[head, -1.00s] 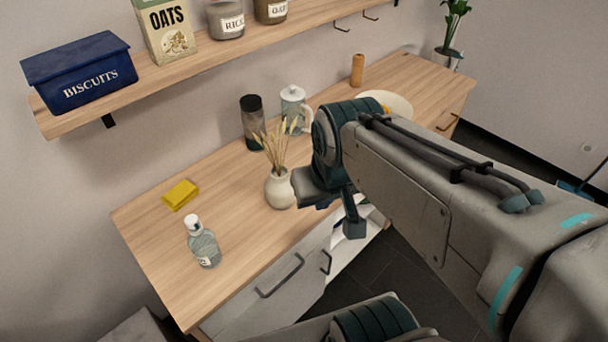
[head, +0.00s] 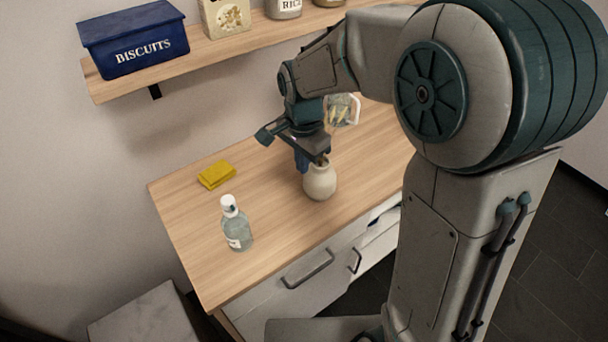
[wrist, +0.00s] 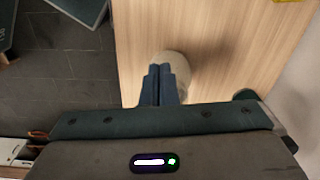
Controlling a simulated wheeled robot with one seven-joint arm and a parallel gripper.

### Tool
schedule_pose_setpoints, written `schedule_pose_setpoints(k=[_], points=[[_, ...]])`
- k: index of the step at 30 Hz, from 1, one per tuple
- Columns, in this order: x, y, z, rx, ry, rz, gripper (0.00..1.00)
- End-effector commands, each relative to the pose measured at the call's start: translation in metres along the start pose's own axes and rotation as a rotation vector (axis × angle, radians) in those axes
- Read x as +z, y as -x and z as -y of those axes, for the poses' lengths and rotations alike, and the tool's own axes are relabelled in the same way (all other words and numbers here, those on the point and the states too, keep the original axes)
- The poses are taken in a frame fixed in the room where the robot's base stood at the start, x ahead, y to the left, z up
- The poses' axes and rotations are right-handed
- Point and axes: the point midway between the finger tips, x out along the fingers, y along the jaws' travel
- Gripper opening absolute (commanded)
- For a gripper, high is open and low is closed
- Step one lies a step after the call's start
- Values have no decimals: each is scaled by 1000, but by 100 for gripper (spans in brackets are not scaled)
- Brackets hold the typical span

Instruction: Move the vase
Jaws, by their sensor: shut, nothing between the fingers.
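The vase (head: 320,183) is cream-coloured and round, and stands upright on the wooden counter near its front edge. My gripper (head: 302,168) is shut and empty at the vase's upper left in the head view. I cannot tell whether it touches the vase. In the wrist view, the shut blue fingers (wrist: 160,69) overlap the pale vase (wrist: 179,64) and hide much of it.
A clear bottle (head: 236,225) and a yellow cloth (head: 216,174) stand left of the vase. A glass pitcher (head: 345,106) is behind it. A shelf (head: 115,88) with a biscuit tin (head: 135,42) hangs above. Drawer handles (head: 307,268) are below the counter's front edge.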

Motion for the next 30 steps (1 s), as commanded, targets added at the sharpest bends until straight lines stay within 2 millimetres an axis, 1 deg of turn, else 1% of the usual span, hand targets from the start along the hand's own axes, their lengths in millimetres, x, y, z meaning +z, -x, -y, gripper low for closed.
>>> schedule_pose_setpoints(k=[1, 3, 6, 8, 11, 14, 21, 26, 27, 30], points=[[4, -11, 10, 13, -30, 7, 0], [7, -19, 19, 25, -74, 12, 0], [10, -27, 27, 34, -113, 15, 0], [11, -30, 29, 37, -124, 16, 0], [12, -39, 29, 40, -132, 17, 0], [12, -53, 28, 41, -131, 17, 0], [13, -102, 26, 43, -129, 17, 0], [14, -132, 24, 42, -130, 18, 0], [4, -127, 24, 37, -135, 16, 0], [-10, -127, 23, 36, -134, 16, 0]])
